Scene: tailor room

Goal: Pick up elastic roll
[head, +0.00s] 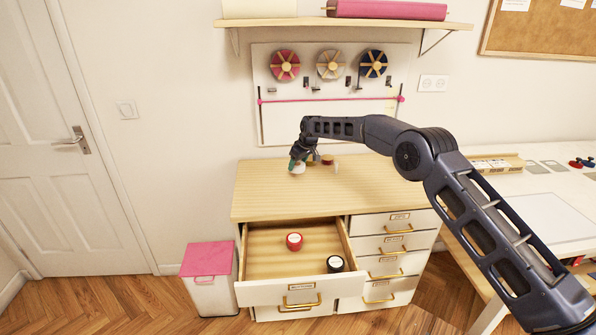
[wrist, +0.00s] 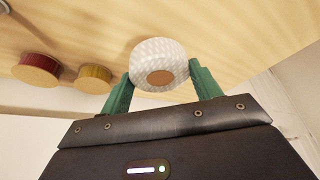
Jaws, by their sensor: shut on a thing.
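A white textured roll with a brown core (wrist: 158,62), which looks like the elastic roll, is between the green fingers of my gripper (wrist: 161,76) in the wrist view. The fingers touch it on both sides and are shut on it. In the head view my gripper (head: 297,162) is low over the left part of the wooden cabinet top (head: 270,200), and the white roll shows only as a small patch there. I cannot tell whether the roll still touches the surface.
A red spool (wrist: 37,68) and a yellow spool (wrist: 94,78) stand close to the held roll. The open drawer (head: 265,260) holds a red roll (head: 294,241) and a black roll (head: 335,264). Ribbon reels hang on the wall board (head: 330,115). The cabinet top's front is clear.

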